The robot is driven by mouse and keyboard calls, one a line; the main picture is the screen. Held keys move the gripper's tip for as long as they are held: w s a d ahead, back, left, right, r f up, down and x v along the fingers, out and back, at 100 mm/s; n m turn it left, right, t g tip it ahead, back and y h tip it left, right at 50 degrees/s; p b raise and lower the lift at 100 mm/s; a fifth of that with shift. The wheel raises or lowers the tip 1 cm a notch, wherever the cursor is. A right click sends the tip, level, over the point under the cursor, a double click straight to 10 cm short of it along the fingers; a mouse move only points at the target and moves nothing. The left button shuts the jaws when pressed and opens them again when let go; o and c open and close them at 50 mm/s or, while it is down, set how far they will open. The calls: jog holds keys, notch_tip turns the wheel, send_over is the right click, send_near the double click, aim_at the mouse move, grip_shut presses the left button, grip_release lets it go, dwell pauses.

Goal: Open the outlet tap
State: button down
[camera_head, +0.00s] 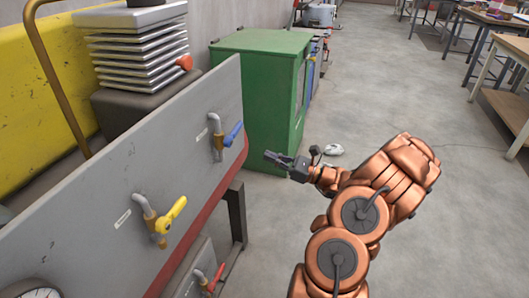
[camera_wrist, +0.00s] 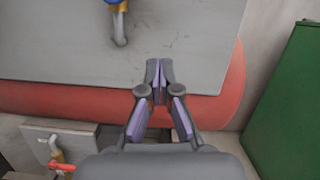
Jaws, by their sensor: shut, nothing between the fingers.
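Three taps show, each with a white label too small to read, so I cannot tell which is the outlet tap. The blue-handled tap (camera_head: 230,136) is on the grey panel (camera_head: 95,225), and part of it shows at the top of the wrist view (camera_wrist: 120,25). The yellow-handled tap (camera_head: 172,214) is nearer on the same panel. A red-handled tap (camera_head: 212,280) is lower down, and a red one shows at bottom left in the wrist view (camera_wrist: 60,165). My gripper (camera_head: 268,156) is shut and empty, to the right of the blue handle and apart from it.
A red rounded body (camera_wrist: 60,100) runs under the panel. A green cabinet (camera_head: 265,85) stands behind my gripper. A gauge (camera_head: 40,293) is at bottom left. The floor to the right is open, with workbenches (camera_head: 500,55) at the far right.

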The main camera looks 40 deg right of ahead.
aim_at(234, 133)
jog(key=w+a+r+b, duration=0.2)
jog(key=w+a+r, duration=0.3)
jog(key=w+r, duration=0.1)
jog(key=shift+w, duration=0.3)
